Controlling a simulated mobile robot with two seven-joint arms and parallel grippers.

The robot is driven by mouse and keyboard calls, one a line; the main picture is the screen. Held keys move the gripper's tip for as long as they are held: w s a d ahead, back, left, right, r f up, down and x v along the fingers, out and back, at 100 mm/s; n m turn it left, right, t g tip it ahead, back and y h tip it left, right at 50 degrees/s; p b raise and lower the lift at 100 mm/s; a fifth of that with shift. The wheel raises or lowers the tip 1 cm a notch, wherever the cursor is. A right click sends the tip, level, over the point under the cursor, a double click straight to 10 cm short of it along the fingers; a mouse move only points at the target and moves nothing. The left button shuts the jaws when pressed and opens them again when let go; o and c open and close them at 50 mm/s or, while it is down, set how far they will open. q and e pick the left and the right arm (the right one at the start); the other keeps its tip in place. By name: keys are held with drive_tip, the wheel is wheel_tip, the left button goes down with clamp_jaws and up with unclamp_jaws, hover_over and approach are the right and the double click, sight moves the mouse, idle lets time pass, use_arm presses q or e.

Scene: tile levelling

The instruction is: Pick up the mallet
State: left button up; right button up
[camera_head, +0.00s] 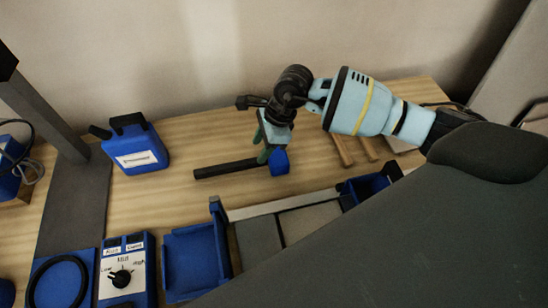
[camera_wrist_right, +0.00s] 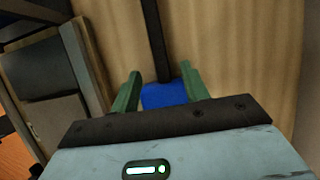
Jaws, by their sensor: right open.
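The mallet lies on the wooden table; its blue head (camera_head: 280,163) and black handle (camera_head: 225,169) show in the head view, the handle pointing left. My right gripper (camera_head: 266,153) is open, with its green fingers low over the mallet beside the head. In the right wrist view the blue head (camera_wrist_right: 168,94) and the near end of the handle (camera_wrist_right: 155,40) show between the two open fingers (camera_wrist_right: 160,88). I cannot tell whether the fingers touch it. Part of the head is hidden by the gripper body. My left gripper is not in view.
A blue jug (camera_head: 138,150) stands at the back left. A blue-ended frame with grey tiles (camera_head: 258,242) lies in front of the mallet. A control box with a dial (camera_head: 127,270) is at the front left. Wooden handles (camera_head: 343,151) lie right of the gripper. Bare table (camera_head: 200,145) shows behind the handle.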

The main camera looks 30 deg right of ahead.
sight(250, 161)
drive_tip(key=shift+a+x, duration=0.15)
drive_tip(key=shift+x, duration=1.6)
drive_tip(key=shift+a+x, duration=0.15)
drive_tip(key=shift+x, duration=1.6)
drive_tip(key=shift+w+r, duration=0.1)
drive_tip(key=shift+r, duration=0.05)
drive_tip(key=shift+c, duration=0.2)
clamp_jaws()
